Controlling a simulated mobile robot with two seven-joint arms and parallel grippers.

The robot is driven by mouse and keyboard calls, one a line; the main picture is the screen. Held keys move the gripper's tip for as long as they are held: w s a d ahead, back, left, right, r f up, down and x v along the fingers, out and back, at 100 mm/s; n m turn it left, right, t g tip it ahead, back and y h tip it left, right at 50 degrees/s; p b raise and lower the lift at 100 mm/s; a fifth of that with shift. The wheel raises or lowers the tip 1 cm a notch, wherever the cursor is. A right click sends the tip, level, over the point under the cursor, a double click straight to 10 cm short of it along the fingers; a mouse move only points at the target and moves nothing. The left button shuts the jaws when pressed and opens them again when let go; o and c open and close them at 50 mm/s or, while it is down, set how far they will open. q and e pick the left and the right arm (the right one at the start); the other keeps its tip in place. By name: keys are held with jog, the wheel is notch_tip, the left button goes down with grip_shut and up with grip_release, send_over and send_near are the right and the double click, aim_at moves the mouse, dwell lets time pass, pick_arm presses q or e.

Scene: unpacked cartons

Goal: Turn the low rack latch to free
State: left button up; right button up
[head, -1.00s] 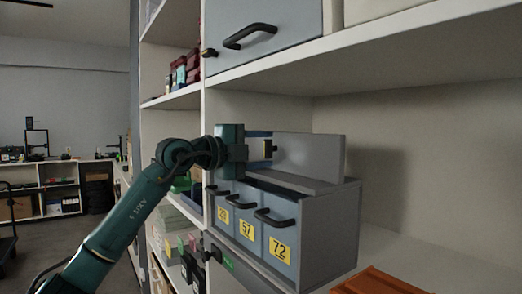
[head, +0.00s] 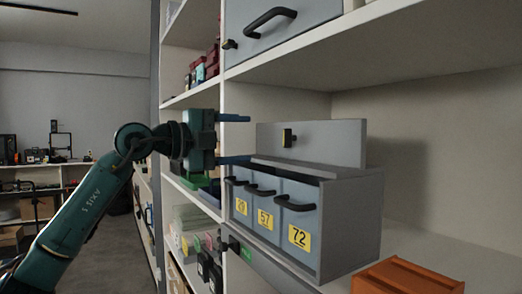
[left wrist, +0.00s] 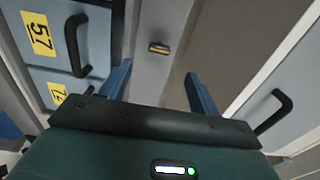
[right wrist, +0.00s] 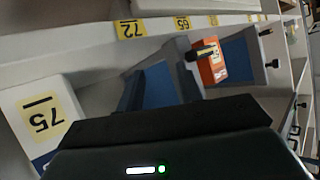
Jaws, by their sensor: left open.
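The low rack latch (head: 289,138) is a small black and yellow handle on the grey upright panel (head: 330,146) above the numbered drawers. It looks upright in the head view. In the left wrist view the latch (left wrist: 159,48) lies just beyond and between my fingertips, clear of both. My left gripper (head: 247,139) is open and empty, left of the panel, its blue fingers pointing at the latch with a gap between. My right gripper (right wrist: 158,62) shows only in the right wrist view. Its fingers look apart, in front of other shelf goods.
Below the panel is a grey rack with drawers 29, 57 and 72 (head: 300,237), with protruding black handles. An upper drawer unit (head: 310,18) has its own latch (head: 229,44). An orange crate (head: 405,277) sits at the right. The shelf behind it (head: 470,270) is clear.

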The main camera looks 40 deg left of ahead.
pick_arm(q)
jog(key=shift+b+v, duration=0.4)
jog(key=shift+v, duration=0.9)
